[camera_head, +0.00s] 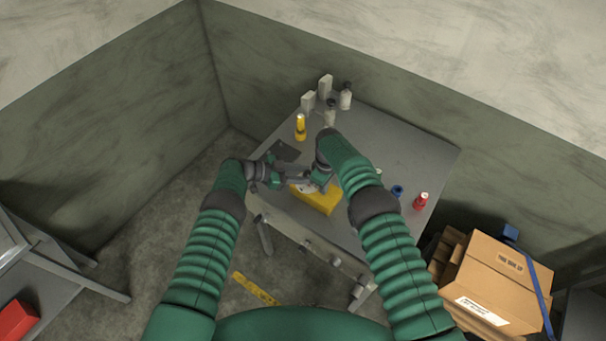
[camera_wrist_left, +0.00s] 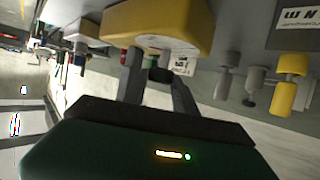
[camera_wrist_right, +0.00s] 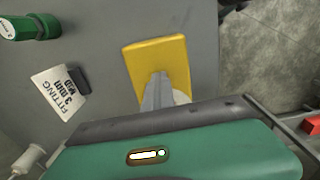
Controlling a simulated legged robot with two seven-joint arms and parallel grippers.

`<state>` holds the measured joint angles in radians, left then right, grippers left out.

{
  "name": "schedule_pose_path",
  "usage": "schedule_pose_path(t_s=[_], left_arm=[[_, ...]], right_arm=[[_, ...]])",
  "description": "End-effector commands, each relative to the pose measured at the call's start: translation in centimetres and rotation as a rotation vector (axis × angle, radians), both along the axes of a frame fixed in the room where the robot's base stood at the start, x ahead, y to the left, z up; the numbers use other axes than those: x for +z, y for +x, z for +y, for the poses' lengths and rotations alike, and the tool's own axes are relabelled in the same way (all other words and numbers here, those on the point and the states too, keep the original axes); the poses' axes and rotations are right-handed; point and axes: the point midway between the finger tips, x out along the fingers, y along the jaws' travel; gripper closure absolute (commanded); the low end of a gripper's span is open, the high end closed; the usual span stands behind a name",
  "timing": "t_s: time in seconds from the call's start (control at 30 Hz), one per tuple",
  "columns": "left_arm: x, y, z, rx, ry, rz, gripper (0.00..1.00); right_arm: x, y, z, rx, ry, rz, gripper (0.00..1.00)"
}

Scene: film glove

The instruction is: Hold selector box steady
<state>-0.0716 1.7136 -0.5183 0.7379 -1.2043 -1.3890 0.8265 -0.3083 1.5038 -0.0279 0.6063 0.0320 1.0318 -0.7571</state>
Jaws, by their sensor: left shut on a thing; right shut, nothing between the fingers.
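The yellow selector box (camera_head: 318,200) sits at the near edge of the grey table, partly covered by my grippers. It shows in the left wrist view (camera_wrist_left: 175,25) and from above in the right wrist view (camera_wrist_right: 155,55). My left gripper (camera_head: 284,178) is shut on it from the left; a dark round part (camera_wrist_left: 160,75) shows between the fingers, and the exact contact is hard to see. My right gripper (camera_wrist_right: 158,85) is shut and empty, its fingers together over the box's yellow face. A pale round part (camera_wrist_right: 181,97) shows beside those fingers. Whether the fingertips touch the box is unclear.
A yellow bottle (camera_head: 300,128), grey blocks (camera_head: 325,86) and a small bottle (camera_head: 346,97) stand at the table's back. A blue piece (camera_head: 397,191) and a red one (camera_head: 420,201) are at right. A cardboard box (camera_head: 495,280) is beyond. The table's right-middle is fairly clear.

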Motion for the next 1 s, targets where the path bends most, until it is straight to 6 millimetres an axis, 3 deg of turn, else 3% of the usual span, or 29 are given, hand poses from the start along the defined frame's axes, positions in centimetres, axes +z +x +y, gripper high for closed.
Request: schedule_pose_path(t_s=[0.23,0.27,0.43,0.77,1.0], left_arm=[[0.0,-0.1,-0.3,-0.007,-0.005,-0.001,1.00],[0.0,-0.1,-0.3,-0.008,-0.005,0.000,0.65],[0.0,-0.1,-0.2,-0.005,-0.003,0.000,0.45],[0.0,-0.1,0.3,-0.002,-0.001,0.000,0.45],[2.0,-1.4,4.6,0.002,-0.002,0.000,0.45]], right_arm=[[-0.7,-0.4,0.0,0.001,0.000,0.007,1.00],[-0.7,-0.4,0.0,0.001,0.000,0.007,1.00],[-0.7,-0.4,0.0,0.000,0.000,0.008,1.00],[-0.7,-0.4,0.0,0.000,-0.001,0.009,1.00],[-0.7,-0.4,-0.1,0.000,-0.002,0.009,1.00]])
